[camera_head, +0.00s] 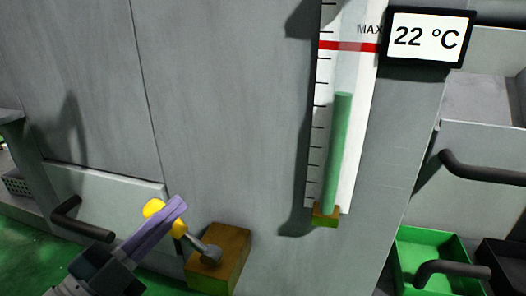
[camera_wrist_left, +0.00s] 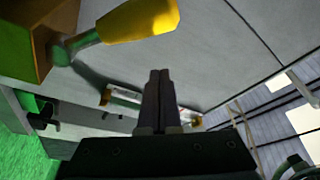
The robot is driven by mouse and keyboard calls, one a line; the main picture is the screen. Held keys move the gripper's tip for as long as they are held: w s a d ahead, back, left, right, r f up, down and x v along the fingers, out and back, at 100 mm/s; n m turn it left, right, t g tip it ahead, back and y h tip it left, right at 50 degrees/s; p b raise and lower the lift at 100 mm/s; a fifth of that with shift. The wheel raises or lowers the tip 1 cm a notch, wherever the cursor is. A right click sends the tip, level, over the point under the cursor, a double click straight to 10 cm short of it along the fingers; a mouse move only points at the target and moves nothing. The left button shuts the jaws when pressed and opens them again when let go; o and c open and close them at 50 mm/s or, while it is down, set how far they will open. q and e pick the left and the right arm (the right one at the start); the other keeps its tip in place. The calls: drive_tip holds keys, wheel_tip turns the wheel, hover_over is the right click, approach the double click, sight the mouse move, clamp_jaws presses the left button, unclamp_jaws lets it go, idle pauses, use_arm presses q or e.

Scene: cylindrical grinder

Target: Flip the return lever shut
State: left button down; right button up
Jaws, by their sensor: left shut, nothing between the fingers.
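The return lever has a yellow handle (camera_head: 153,208) on a short metal stem, set in a brass-coloured block (camera_head: 222,260) on the grey machine front. The handle points up and left from the block in the head view. My left gripper (camera_head: 180,203) is shut and empty, and its fingers cross in front of the handle, hiding its middle. In the left wrist view the yellow handle (camera_wrist_left: 140,20) is at the top, the block (camera_wrist_left: 25,40) at top left, and the shut fingertips (camera_wrist_left: 159,75) below the handle with a visible gap. My right gripper is not in view.
A sight gauge (camera_head: 340,150) with green liquid below the red MAX line stands right of the lever. A display (camera_head: 428,37) reads 22 °C. Dark bar handles (camera_head: 82,220) stick out at left and right. A green bin (camera_head: 425,250) sits at lower right.

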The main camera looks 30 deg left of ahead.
use_arm(q)
drive_tip(key=v, duration=0.9)
drive_tip(key=shift+d+f, duration=0.2)
drive_tip(key=shift+f, duration=0.2)
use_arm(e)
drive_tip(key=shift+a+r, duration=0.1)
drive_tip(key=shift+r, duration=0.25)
use_arm(q)
drive_tip(key=shift+a, duration=0.1)
